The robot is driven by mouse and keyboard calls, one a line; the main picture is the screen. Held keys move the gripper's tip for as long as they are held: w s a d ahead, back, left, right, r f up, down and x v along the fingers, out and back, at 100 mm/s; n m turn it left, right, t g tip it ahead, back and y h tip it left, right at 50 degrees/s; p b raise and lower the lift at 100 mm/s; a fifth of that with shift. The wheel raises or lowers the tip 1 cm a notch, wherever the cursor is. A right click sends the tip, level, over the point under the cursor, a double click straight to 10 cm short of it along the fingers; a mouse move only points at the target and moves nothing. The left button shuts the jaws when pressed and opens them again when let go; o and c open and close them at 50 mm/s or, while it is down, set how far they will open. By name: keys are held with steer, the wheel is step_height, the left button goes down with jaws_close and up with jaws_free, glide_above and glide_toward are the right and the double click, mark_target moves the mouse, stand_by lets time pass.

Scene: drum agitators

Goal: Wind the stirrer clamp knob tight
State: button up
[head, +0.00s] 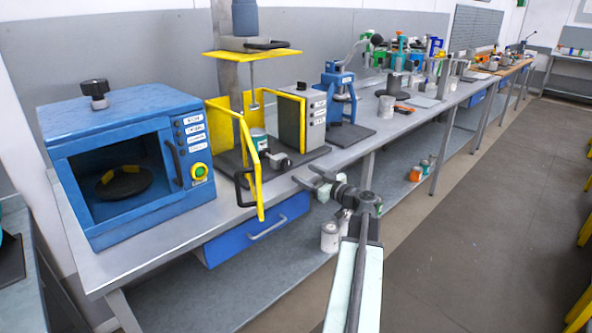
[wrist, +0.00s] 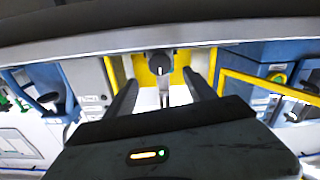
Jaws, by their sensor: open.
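The stirrer stand has a yellow guard, a yellow top plate (head: 252,56) and a blue motor (head: 245,18); a thin shaft (head: 254,88) hangs below the plate. A tin (head: 258,139) stands inside the guard. A small dark-and-grey fitting (head: 280,160) sits in front of it; I cannot tell if this is the clamp knob. In the wrist view a dark round knob-like part (wrist: 160,62) shows between the fingers, against yellow panels. My gripper (head: 312,181) is open and empty, in front of the stand, apart from it. Its fingers also show in the wrist view (wrist: 161,92).
The guard's yellow gate (head: 256,180) stands swung out at the bench's front edge, left of my gripper. A blue oven (head: 125,165) stands left, a grey control box (head: 303,118) and blue press (head: 338,92) right. A blue drawer (head: 258,231) hangs below.

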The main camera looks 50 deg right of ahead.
mark_target(289, 165)
steer(key=w, duration=0.7)
steer(key=shift+w+d, duration=0.25)
steer(key=shift+w, duration=0.15)
